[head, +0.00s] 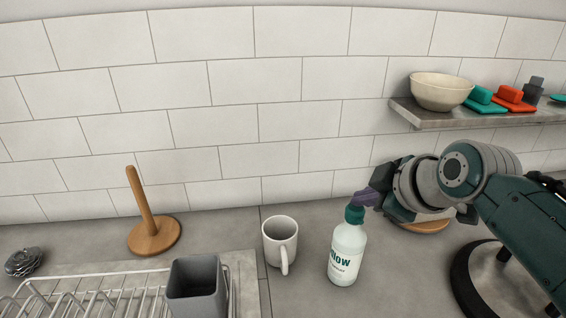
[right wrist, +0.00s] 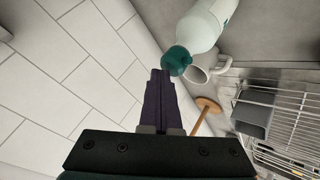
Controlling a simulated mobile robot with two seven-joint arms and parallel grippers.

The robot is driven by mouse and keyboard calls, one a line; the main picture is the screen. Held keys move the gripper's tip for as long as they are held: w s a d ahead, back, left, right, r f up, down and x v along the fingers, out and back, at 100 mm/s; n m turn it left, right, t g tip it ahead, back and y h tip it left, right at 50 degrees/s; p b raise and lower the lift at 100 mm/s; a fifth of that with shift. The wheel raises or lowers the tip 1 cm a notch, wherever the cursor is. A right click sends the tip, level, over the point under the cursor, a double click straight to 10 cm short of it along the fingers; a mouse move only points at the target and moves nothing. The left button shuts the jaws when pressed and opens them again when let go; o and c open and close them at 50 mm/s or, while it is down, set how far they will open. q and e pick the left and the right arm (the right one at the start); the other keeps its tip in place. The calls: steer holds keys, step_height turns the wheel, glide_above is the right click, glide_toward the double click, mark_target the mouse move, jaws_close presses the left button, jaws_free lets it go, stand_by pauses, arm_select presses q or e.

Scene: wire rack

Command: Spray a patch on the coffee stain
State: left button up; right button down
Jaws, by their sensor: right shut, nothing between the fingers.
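A white spray bottle (head: 347,255) with a green top stands upright on the grey counter, right of the middle in the head view. It also shows in the right wrist view (right wrist: 207,24), its green cap close to the fingertips. My right gripper (head: 367,197) is shut and empty, its dark purple fingers at the level of the bottle's top. In the right wrist view, the closed fingers (right wrist: 160,85) end just beside the cap; I cannot tell whether they touch it. I cannot make out a coffee stain. My left gripper is out of view.
A white mug (head: 280,243) stands left of the bottle. A wooden upright holder (head: 153,236), a wire rack (head: 95,291) and a grey cup (head: 195,288) are further left. A shelf (head: 480,119) with a bowl (head: 440,91) juts from the tiled wall above my right arm.

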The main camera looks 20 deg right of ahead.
mark_target(361, 213)
steer(key=shift+f, duration=0.2)
stand_by(0.5)
steer(key=shift+f+b, duration=0.3)
steer(key=shift+f, duration=0.05)
steer(key=shift+s, duration=0.1)
steer(key=shift+s+r+p, duration=0.15)
steer(key=shift+r+p, duration=0.1)
steer(key=shift+p, duration=0.35)
step_height(361, 213, up, 6)
steer(key=p, duration=0.6)
steer(key=shift+r, duration=0.2)
steer(key=shift+f, duration=0.1)
